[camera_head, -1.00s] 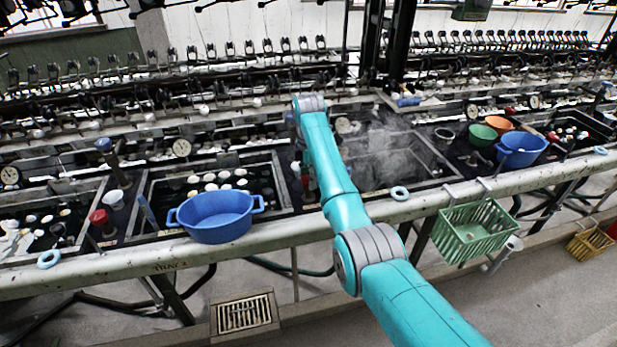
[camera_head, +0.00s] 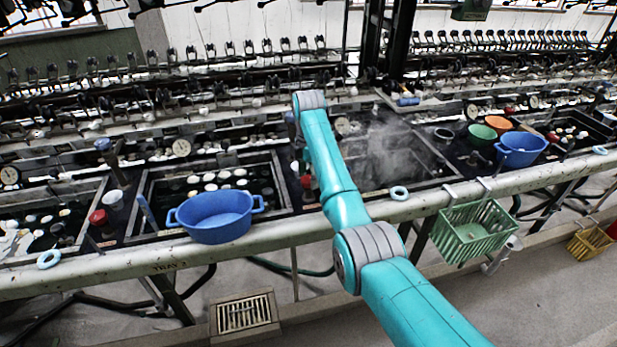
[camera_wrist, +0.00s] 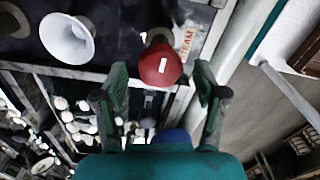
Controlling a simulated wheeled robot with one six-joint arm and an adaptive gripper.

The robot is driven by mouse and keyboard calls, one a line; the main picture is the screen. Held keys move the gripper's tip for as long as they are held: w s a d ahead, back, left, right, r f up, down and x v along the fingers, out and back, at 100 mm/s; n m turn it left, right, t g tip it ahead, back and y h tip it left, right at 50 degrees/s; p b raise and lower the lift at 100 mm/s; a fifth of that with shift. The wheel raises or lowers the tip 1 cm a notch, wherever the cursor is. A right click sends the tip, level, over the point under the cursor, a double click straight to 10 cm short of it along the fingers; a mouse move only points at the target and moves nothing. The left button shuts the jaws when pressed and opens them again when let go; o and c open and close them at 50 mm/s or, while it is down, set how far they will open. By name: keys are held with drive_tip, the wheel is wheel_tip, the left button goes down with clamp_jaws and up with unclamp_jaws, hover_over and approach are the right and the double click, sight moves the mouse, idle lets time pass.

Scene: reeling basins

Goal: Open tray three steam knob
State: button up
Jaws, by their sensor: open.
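A red round steam knob (camera_wrist: 160,68) with a white mark on top is in the middle of the wrist view, beside a label reading STEAM. My gripper (camera_wrist: 161,78) is open, with one finger on each side of the knob; I cannot tell whether either touches it. In the head view, part of a red knob (camera_head: 307,182) shows just left of my arm, and my fingers are hidden behind my arm. Steam rises over the dark basin (camera_head: 430,183) right of my arm.
A white funnel-like cup (camera_wrist: 67,38) is left of the knob in the wrist view. In the head view, a blue tub (camera_head: 215,217) stands on the front rail (camera_head: 275,236), left of my arm. A green basket (camera_head: 474,232) hangs on the right. Another red knob (camera_head: 98,217) is far left.

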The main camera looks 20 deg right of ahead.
sight(309, 178)
wheel_tip(309, 178, up, 7)
drive_tip(key=shift+f, duration=0.15)
